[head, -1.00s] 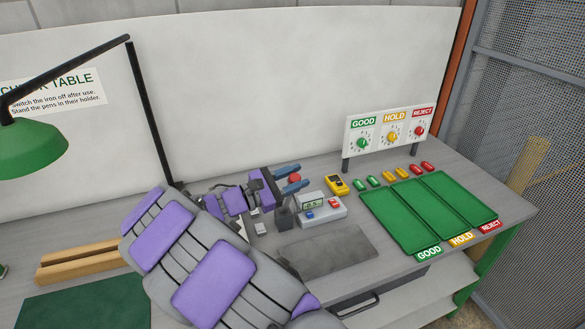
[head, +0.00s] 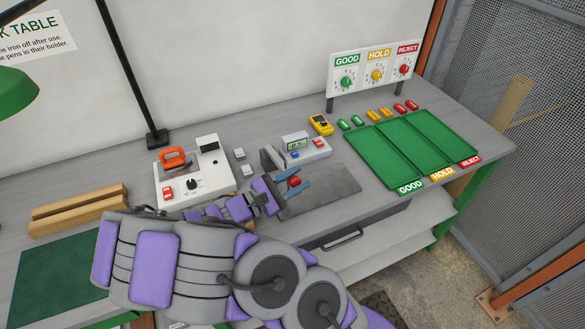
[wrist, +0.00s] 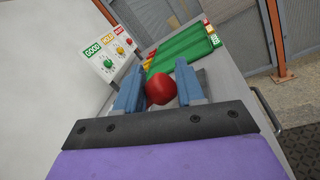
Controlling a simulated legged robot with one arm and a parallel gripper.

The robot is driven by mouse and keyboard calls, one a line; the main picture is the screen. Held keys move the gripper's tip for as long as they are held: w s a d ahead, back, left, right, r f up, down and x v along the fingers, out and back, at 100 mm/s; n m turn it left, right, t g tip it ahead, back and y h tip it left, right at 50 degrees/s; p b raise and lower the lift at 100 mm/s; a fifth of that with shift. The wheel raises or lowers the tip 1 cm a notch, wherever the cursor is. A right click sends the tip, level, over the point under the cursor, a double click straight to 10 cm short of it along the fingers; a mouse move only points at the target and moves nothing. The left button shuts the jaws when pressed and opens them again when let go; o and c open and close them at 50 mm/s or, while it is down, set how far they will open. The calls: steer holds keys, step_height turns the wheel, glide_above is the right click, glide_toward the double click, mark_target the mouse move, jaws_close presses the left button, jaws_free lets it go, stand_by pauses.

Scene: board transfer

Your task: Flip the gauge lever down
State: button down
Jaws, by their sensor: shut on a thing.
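The gauge (head: 306,150) is a light grey box with a small display and blue and red buttons, near the middle of the table. A dark block (head: 270,158) stands at its left end. The lever's red ball knob (head: 295,181) is low in front of the gauge, over the grey plate. My gripper (head: 295,186) is shut on this knob, with a blue finger on either side. The wrist view also shows the red knob (wrist: 160,89) between the fingers. The lever's rod is hidden.
A white unit (head: 195,180) with an orange handle stands left of my gripper. A grey plate (head: 325,190) lies under and right of it. A yellow meter (head: 320,125), several coloured parts and green trays (head: 385,158) are farther right, below the dial panel (head: 374,75).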

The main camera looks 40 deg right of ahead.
steer(key=shift+s+f, duration=0.25)
steer(key=shift+f, duration=0.45)
steer(key=c, duration=0.8)
jaws_free()
steer(key=shift+a, duration=0.15)
